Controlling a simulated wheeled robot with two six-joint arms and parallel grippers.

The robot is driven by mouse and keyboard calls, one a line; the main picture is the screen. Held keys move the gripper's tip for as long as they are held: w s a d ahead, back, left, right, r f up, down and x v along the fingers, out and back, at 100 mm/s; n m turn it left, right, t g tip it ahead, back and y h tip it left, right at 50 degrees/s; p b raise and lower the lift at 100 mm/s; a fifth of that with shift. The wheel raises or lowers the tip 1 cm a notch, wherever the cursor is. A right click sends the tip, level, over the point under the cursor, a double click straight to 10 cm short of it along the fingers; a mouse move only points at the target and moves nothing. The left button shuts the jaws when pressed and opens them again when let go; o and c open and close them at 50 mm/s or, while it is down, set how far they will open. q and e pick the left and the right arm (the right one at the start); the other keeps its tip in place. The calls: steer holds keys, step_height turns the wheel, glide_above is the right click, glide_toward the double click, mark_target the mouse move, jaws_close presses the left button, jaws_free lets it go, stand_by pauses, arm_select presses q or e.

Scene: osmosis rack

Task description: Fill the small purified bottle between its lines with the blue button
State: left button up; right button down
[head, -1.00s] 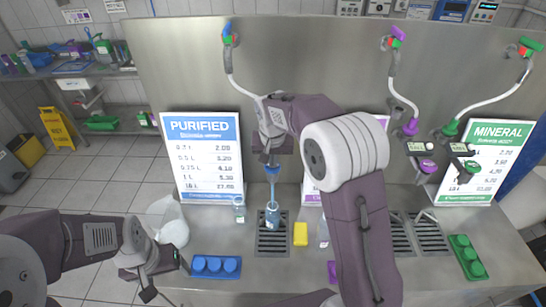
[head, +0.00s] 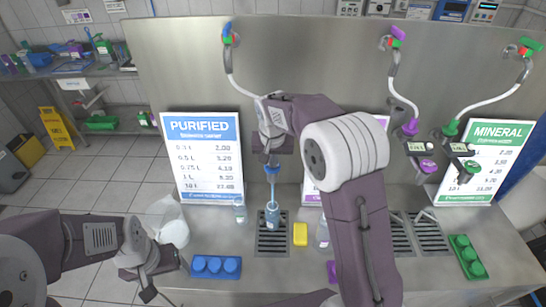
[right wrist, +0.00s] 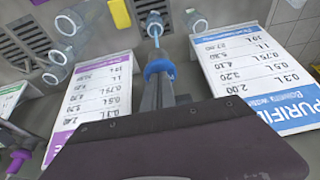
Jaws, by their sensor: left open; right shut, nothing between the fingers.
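A small clear bottle (head: 272,217) with a blue label stands upright on the drain grate under the blue nozzle (head: 271,170). A thin blue stream runs from the nozzle into it; the nozzle and stream also show in the right wrist view (right wrist: 158,67). The bottle's fill level and lines are too small to read. My right gripper (head: 270,157) is shut and empty at the blue dispenser, just above the nozzle. The blue button is hidden, so contact with it cannot be seen. My left gripper (head: 166,279) is open and empty, left of the blue cap tray (head: 216,275).
A clear bottle (head: 239,211) stands left of the grate, and a white jug (head: 174,230) farther left. A yellow block (head: 300,235) lies right of the grate. The PURIFIED sign (head: 205,160) stands behind. A green cap tray (head: 468,258) lies far right. My right arm covers the middle counter.

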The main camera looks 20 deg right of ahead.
steer(key=shift+s+f, duration=0.2)
steer(key=shift+f, duration=0.2)
steer(key=r+p, duration=0.3)
steer(key=r, duration=0.1)
steer(key=r+p, duration=0.2)
steer(key=shift+w+d+p, duration=0.2)
steer(key=shift+w+p, duration=0.1)
steer(key=shift+s+a+r+b, duration=0.25)
steer(key=shift+s+a+b, duration=0.1)
steer(key=shift+b, duration=0.9)
steer(key=v, duration=0.8)
steer(key=shift+b, duration=0.35)
steer(key=shift+s+r, duration=0.1)
steer(key=shift+d, duration=0.15)
